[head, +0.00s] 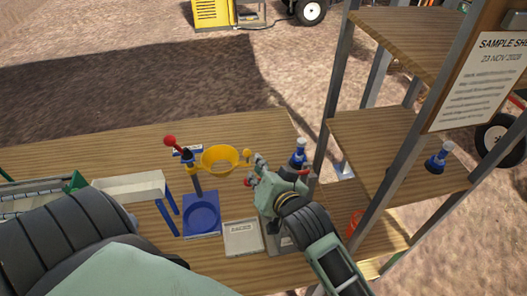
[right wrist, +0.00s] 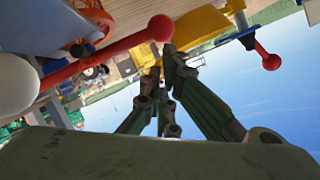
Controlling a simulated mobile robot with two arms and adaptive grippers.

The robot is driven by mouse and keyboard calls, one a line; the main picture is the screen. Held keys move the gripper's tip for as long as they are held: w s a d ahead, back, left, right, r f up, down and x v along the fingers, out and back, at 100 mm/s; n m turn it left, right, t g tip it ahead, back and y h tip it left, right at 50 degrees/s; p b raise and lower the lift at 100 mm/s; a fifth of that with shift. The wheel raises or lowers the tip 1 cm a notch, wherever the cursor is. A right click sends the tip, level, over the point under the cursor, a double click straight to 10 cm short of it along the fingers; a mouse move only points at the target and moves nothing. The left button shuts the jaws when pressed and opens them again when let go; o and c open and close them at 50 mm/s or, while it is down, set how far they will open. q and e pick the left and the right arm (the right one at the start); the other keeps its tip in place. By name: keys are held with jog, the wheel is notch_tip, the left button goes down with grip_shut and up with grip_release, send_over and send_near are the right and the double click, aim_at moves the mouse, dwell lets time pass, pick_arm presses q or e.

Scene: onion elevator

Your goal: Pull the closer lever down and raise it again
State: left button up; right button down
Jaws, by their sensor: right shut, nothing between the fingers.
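A lever with a red ball end (right wrist: 160,27) and a red rod crosses the upper left of the right wrist view, close to my fingertips. In the head view a red ball (head: 247,181) shows beside my right gripper (head: 257,170), mostly hidden by it. A second red-balled lever (head: 170,141) stands farther left at the blue stand with the yellow funnel (head: 221,160). My right gripper is shut and empty; its fingertips (right wrist: 170,55) are just below the near ball. I cannot tell whether they touch. My left gripper is not in view.
A blue-topped bottle (head: 299,152) stands behind my right gripper. A metal-framed shelf (head: 400,140) rises at the right. A white tray (head: 130,187) is at the left.

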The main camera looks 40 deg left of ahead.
jog(key=v, duration=1.1)
jog(key=shift+s+d, duration=0.2)
jog(key=shift+d, duration=0.15)
jog(key=shift+r, duration=0.1)
